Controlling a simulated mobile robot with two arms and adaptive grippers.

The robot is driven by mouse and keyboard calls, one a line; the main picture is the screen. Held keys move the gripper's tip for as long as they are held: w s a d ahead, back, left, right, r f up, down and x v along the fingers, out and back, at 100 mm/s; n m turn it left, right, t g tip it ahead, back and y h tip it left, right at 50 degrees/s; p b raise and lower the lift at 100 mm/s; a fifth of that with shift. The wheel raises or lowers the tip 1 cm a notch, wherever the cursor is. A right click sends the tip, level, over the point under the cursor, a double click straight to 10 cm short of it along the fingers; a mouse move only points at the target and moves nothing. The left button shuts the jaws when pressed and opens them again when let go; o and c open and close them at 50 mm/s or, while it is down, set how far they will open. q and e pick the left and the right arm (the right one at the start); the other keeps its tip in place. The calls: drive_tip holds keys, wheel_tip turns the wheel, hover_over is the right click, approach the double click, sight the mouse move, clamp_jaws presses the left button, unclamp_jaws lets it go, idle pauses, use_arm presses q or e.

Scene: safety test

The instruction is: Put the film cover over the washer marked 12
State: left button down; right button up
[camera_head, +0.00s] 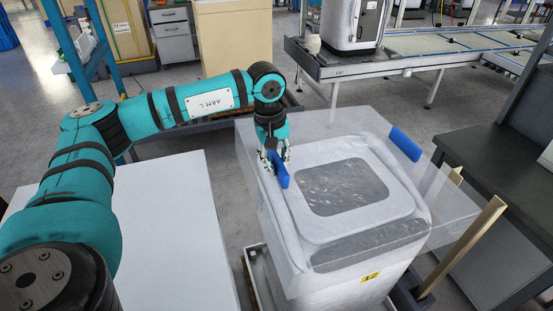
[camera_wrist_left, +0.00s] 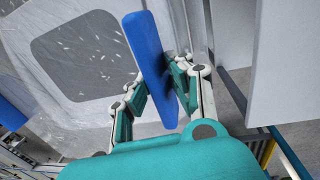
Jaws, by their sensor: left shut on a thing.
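The washer (camera_head: 350,240) is wrapped in pale film and has a dark window in its top and a yellow tag (camera_head: 370,277) that reads 12. A clear film cover (camera_head: 452,198) spreads around the washer's top and sticks out past its right side; its exact fit is hard to tell. It has a blue handle on the left (camera_head: 279,170) and another on the right (camera_head: 405,144). My left gripper (camera_head: 275,156) is shut on the left blue handle, which also shows between its fingers in the left wrist view (camera_wrist_left: 150,62). My right gripper is not in view.
A white surface (camera_head: 175,235) lies left of the washer. A dark workbench (camera_head: 500,180) stands at right, with a wooden post (camera_head: 465,243) beside the washer. A conveyor (camera_head: 430,48) carrying another machine (camera_head: 350,22) runs behind. Grey floor is clear between washer and conveyor.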

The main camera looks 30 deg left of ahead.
use_arm(q)
drive_tip(key=shift+f+b, duration=1.25)
drive_tip(key=shift+f, duration=0.6)
drive_tip(key=shift+f+b, duration=1.25)
drive_tip(key=shift+f, duration=0.45)
drive_tip(key=shift+d, duration=0.15)
drive_tip(key=c, duration=0.8)
unclamp_jaws()
drive_tip(key=shift+c, duration=0.2)
drive_tip(key=shift+r, duration=0.1)
drive_tip(key=shift+r+p, duration=2)
drive_tip(key=shift+r, duration=1.4)
